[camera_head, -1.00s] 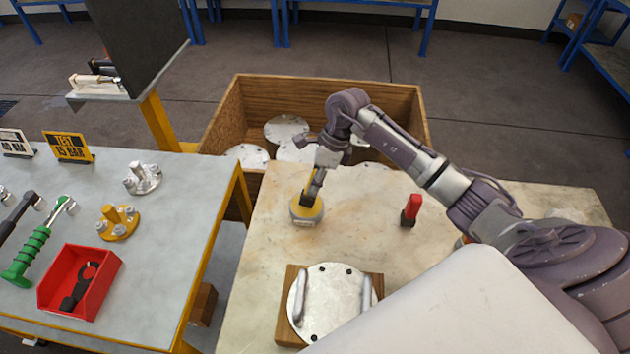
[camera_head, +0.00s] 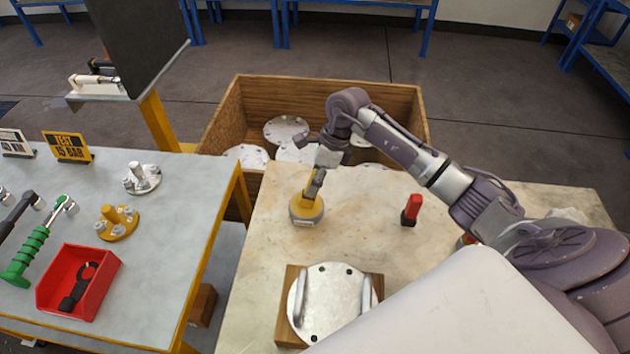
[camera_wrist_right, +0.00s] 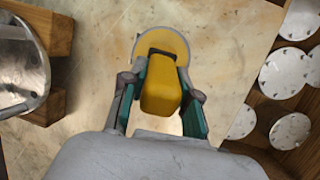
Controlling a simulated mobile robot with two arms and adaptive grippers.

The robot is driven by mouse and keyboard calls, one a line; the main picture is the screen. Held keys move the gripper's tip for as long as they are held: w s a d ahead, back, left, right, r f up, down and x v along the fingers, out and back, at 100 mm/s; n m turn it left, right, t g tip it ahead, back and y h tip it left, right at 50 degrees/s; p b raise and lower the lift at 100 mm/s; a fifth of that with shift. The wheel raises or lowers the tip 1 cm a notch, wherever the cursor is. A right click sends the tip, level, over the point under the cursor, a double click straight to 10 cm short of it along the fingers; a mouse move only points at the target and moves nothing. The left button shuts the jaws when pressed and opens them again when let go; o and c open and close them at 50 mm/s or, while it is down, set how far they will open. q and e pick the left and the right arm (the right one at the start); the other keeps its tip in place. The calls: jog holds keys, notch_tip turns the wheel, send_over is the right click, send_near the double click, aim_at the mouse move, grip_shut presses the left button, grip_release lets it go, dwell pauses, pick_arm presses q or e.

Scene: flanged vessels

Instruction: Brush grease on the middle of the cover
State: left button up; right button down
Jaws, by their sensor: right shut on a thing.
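The cover (camera_head: 326,301) is a round pale metal plate with two bar handles and small holes. It lies on wooden blocks on the near part of the bench; part of it also shows at the left of the right wrist view (camera_wrist_right: 20,66). My right gripper (camera_head: 313,186) is shut on the yellow brush handle (camera_wrist_right: 161,97), with one finger on each side. The brush's dark collar is over a round tin (camera_head: 306,216) with yellow inside, left of and beyond the cover. The bristles are hidden. My left gripper is not in view.
A red-handled tool (camera_head: 411,209) stands on the bench (camera_head: 370,240) to the right of the tin. A wooden crate (camera_head: 330,92) with several metal discs is behind. A side table (camera_head: 180,215) at left holds a red tray (camera_head: 101,300) and wrenches.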

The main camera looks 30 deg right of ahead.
jog(key=shift+r+p, duration=2)
jog(key=shift+r, duration=1.5)
jog(key=s+a+r+n+g+h, duration=0.1)
jog(key=s+a+r+n+g, duration=0.15)
jog(key=a+n, duration=0.35)
jog(key=s+a+r+n+g+h, duration=0.1)
jog(key=s+a+r+n+g, duration=0.15)
jog(key=a+n, duration=0.4)
jog(key=s+d+r+n+t+h, duration=0.1)
jog(key=s+d+n+h, duration=0.3)
jog(key=s+n, duration=0.5)
jog(key=n, duration=0.4)
jog(key=shift+r+b, duration=0.3)
jog(key=shift+r, duration=0.05)
